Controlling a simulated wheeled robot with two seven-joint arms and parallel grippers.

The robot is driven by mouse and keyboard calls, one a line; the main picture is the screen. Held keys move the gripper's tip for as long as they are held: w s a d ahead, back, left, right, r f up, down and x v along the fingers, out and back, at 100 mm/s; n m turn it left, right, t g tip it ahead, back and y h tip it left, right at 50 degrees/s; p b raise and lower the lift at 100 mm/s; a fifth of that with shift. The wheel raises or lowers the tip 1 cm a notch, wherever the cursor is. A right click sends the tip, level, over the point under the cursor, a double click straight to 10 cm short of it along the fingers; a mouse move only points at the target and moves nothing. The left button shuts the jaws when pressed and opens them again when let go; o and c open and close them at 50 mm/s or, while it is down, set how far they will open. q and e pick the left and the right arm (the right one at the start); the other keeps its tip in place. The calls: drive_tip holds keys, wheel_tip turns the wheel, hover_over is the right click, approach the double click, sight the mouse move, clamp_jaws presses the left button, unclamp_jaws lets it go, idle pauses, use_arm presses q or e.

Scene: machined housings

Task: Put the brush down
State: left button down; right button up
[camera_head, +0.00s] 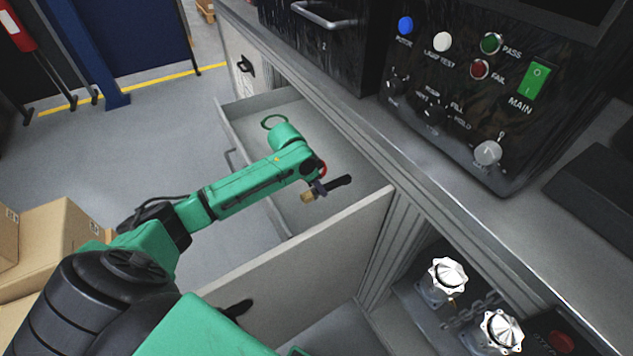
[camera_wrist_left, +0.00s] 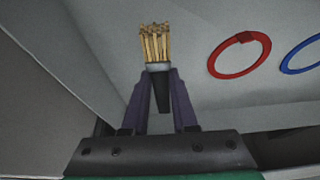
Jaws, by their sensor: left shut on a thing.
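The brush (camera_head: 338,184) has a dark handle and pale tan bristles. My left gripper (camera_head: 318,189) is shut on it, over the open drawer (camera_head: 236,117). In the left wrist view, the brush (camera_wrist_left: 157,47) stands between the two fingers of the left gripper (camera_wrist_left: 160,98), bristles pointing away from the gripper body. A grey ferrule joins bristles and handle. The brush appears apart from the drawer floor; its exact height is hard to tell. My right gripper is not in view.
A green ring (camera_head: 274,122) lies in the drawer; a red ring (camera_wrist_left: 240,55) and a blue ring (camera_wrist_left: 304,55) show in the wrist view. The control panel (camera_head: 470,90) stands on the counter at right. Metal valve knobs (camera_head: 447,277) sit below. Cardboard boxes (camera_head: 55,235) are at left.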

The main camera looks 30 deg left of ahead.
sight(319, 204)
use_arm(q)
wheel_tip(319, 204, down, 4)
drive_tip(key=shift+f, duration=0.25)
drive_tip(key=shift+f, duration=0.15)
drive_tip(key=c, duration=0.7)
unclamp_jaws()
drive_tip(key=v, duration=1.2)
drive_tip(key=shift+p, duration=0.3)
